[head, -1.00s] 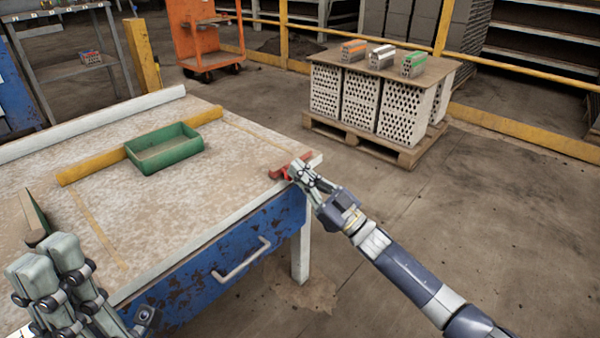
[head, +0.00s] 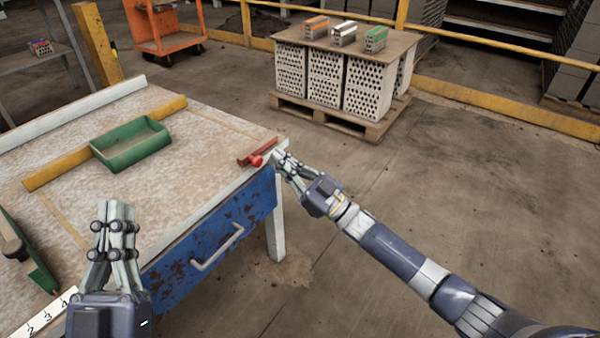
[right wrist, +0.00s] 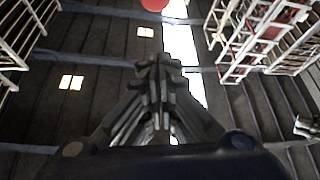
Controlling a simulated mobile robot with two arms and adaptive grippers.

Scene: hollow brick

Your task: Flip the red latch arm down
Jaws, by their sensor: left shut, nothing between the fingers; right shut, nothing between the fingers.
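The red latch (head: 262,149) sits at the table's far right corner, a red bar along the edge with a round red knob (head: 256,160) at its near side. The knob also shows at the top of the right wrist view (right wrist: 154,4). My right gripper (head: 279,158) is shut and empty, just right of the knob at the table edge; whether it touches the latch I cannot tell. The latch arm's exact angle is hard to make out. My left gripper (head: 117,208) is shut and empty, pointing up over the near part of the table.
A green tray (head: 130,158) and a yellow bar (head: 50,171) are on the table (head: 190,180). A green-edged tool (head: 25,250) and a numbered strip (head: 42,318) lie at the left. A pallet of hollow bricks (head: 340,85) stands beyond open floor.

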